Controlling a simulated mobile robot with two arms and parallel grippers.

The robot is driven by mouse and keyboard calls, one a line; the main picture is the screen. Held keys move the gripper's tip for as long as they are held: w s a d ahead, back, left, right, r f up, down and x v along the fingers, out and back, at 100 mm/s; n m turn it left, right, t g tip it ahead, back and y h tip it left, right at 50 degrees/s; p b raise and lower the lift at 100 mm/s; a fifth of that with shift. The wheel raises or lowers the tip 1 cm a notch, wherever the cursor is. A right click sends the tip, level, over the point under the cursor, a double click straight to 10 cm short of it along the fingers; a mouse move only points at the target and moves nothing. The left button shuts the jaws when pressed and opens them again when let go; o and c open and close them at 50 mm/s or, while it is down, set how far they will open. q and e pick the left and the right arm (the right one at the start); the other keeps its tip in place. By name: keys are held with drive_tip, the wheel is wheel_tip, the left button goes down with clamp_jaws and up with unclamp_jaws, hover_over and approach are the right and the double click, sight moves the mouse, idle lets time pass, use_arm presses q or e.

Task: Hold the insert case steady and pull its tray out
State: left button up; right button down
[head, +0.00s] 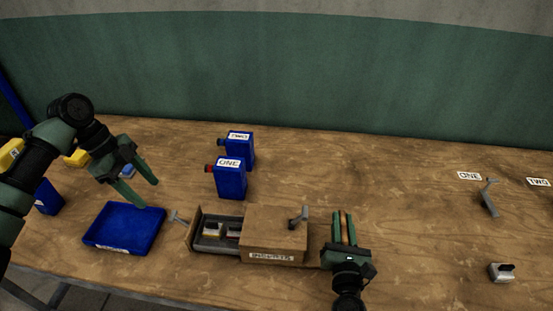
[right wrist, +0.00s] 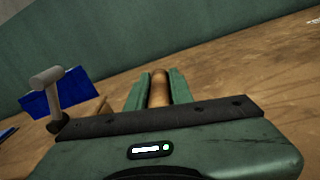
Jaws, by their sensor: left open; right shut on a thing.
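The brown insert case (head: 273,227), labelled "INSERTS", lies near the front middle of the bench with a grey T-shaped piece (head: 299,217) on its top. Its grey tray (head: 212,246) stands partly out of the left side, with several small pieces inside. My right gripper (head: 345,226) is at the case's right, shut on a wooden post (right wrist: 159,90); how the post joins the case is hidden. My left gripper (head: 148,195) is open and empty above the blue bin, left of the handle.
The shallow blue bin (head: 103,222) lies left of the case. Blue containers labelled ONE (head: 230,182) and TWO (head: 241,150) stand behind the case. A grey lever (head: 489,200), labels ONE (head: 469,175) and TWO (head: 538,182), and a small metal piece (head: 501,273) are at right.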

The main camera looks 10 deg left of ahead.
drive_tip(key=c, duration=1.2)
unclamp_jaws()
drive_tip(key=shift+o, duration=0.2)
